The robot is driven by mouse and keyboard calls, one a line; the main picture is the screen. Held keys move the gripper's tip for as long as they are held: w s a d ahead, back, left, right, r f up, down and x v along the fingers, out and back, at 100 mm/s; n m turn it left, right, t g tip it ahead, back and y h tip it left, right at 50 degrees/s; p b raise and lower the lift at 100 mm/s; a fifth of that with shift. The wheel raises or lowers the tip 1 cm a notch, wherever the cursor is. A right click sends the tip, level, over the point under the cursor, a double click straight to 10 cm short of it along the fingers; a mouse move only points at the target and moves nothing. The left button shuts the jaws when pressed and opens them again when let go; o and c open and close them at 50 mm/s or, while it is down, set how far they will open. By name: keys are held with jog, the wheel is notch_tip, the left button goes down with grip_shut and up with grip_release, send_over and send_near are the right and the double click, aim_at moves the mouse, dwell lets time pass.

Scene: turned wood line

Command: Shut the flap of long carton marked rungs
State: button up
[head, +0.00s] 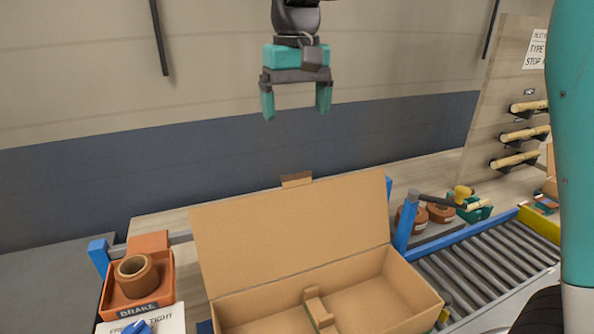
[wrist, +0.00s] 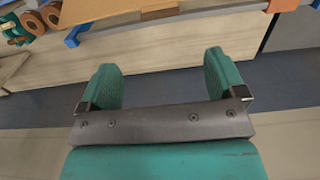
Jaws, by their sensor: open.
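The long carton (head: 337,267) stands open at the bottom centre of the head view. Its flap (head: 292,231) is raised and leans back, with a small tab (head: 296,180) on its top edge. Inside the carton a cardboard divider piece (head: 318,309) shows; no marking can be read. My gripper (head: 296,109) is open and empty, high above and behind the flap's top edge, with the jaws pointing down. In the wrist view my gripper (wrist: 162,82) has its two teal fingers wide apart with nothing between them.
An orange bin (head: 168,281) marked BRAKE holds a brown roll (head: 136,276) at left. A roller conveyor (head: 485,265) runs at right, near blue posts and brown rolls (head: 440,213). Wooden rods (head: 527,134) hang on a board at far right. The space around my gripper is clear.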

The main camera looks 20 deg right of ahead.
aim_at(297, 175)
notch_tip(297, 175, down, 13)
jog(key=shift+r+p, duration=0.1)
jog(key=shift+p, duration=0.55)
jog(key=c, duration=1.3)
jog(key=shift+d, duration=0.1)
